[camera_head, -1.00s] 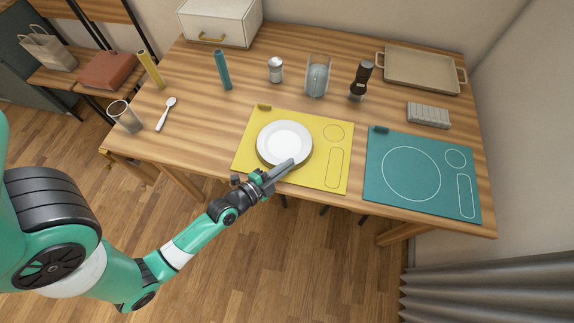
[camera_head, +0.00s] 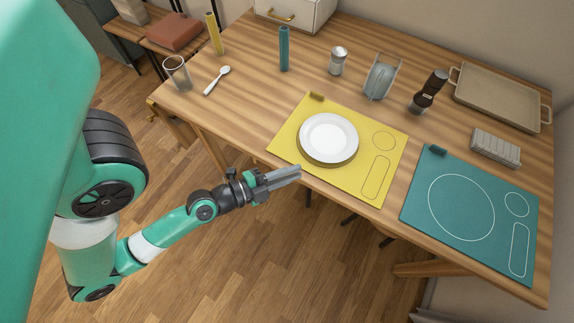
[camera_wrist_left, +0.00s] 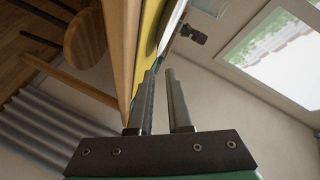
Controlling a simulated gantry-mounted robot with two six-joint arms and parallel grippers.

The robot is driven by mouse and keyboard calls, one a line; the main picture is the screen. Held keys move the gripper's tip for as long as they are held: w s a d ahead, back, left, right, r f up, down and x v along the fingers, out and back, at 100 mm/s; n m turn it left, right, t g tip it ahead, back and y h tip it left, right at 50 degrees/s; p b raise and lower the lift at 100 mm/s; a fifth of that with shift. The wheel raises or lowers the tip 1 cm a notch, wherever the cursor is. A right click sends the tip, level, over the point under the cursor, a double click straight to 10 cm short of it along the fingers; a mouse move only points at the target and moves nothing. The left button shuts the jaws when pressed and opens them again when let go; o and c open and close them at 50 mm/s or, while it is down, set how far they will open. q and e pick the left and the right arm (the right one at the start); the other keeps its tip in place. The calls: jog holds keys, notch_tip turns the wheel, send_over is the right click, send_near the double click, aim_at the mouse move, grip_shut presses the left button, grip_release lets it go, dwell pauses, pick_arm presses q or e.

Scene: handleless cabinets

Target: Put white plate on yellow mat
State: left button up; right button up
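The white plate (camera_head: 328,136) lies on the yellow mat (camera_head: 354,187), over its left part, in the head view. My left gripper (camera_head: 298,172) is off the table's front edge, just in front of the mat and apart from the plate. In the left wrist view its two fingers (camera_wrist_left: 161,100) stand a little apart with nothing between them. The edge of the yellow mat (camera_wrist_left: 150,30) shows beyond the fingers there. My right gripper is not in view.
A teal mat (camera_head: 430,223) lies to the right. A rack (camera_head: 381,77), a dark mill (camera_head: 428,92), a can (camera_head: 338,60), a tan tray (camera_head: 501,96) and a grey block (camera_head: 495,147) stand behind the mats. A spoon (camera_head: 217,80) and a glass (camera_head: 176,72) are at left.

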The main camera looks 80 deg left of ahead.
pick_arm(q)
jog(key=shift+s+d+r+b, duration=0.1)
jog(key=shift+s+d+b, duration=0.1)
jog(key=shift+s, duration=0.15)
jog(key=shift+s+d+r+b, duration=0.1)
jog(key=shift+s+b, duration=0.05)
jog(key=shift+s, duration=0.15)
jog(key=w+d+r+t+h, duration=0.2)
jog(key=w+r+t+h, duration=0.35)
jog(key=w+r, duration=1.4)
jog(key=s+d+r+n+t, duration=0.1)
jog(key=d+r+n+t, duration=0.1)
jog(key=r, duration=0.8)
jog(key=s+d+r+n+t+h, duration=0.1)
jog(key=d+r+n+t, duration=0.1)
jog(key=r, duration=0.9)
jog(key=s+d+r+n+t, duration=0.1)
jog(key=d+r+n+t, duration=0.2)
jog(key=r, duration=0.8)
jog(key=shift+d+r, duration=0.15)
jog(key=shift+d, duration=0.85)
